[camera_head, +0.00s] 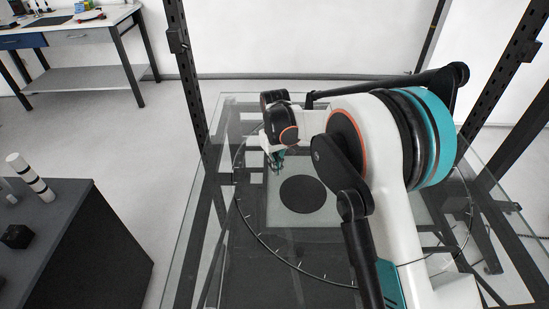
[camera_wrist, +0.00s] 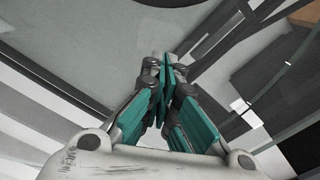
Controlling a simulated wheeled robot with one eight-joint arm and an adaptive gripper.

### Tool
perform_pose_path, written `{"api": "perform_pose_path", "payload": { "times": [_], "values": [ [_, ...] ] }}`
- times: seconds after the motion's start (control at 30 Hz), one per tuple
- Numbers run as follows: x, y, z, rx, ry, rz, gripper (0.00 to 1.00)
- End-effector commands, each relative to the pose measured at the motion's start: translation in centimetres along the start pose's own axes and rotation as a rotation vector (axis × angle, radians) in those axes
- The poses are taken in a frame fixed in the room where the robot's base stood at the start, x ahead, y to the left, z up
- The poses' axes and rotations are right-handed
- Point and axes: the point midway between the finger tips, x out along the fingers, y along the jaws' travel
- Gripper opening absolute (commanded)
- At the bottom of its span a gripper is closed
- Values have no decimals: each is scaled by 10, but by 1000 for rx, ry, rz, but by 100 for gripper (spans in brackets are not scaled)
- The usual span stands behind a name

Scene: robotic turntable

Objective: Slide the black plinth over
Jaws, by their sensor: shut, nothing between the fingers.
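A flat black disc (camera_head: 303,194) lies over a pale square near the middle of the glass turntable in the head view. It may be the black plinth; I cannot tell its height. A small black block (camera_head: 16,236) stands on the dark side cabinet at the far left. My gripper (camera_head: 277,167) is above the glass, up and to the left of the disc in the picture, and apart from it. In the wrist view its teal fingers (camera_wrist: 165,66) are together with nothing between them. I cannot make out the disc clearly in the wrist view.
The glass table (camera_head: 222,118) has a large ring with tick marks. Black frame posts (camera_head: 186,70) stand around it. A workbench (camera_head: 75,30) is at the back left. The glass around the disc looks clear.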

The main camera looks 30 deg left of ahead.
Motion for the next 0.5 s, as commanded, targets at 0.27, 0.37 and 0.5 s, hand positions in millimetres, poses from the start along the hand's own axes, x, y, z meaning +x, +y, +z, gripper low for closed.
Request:
{"api": "perform_pose_path", "payload": {
  "times": [0.27,0.37,0.5],
  "values": [
    [-3,0,33,1,-1,0,0],
    [-3,0,37,1,-1,0,0],
    [-4,0,39,1,-1,0,0]
  ]
}}
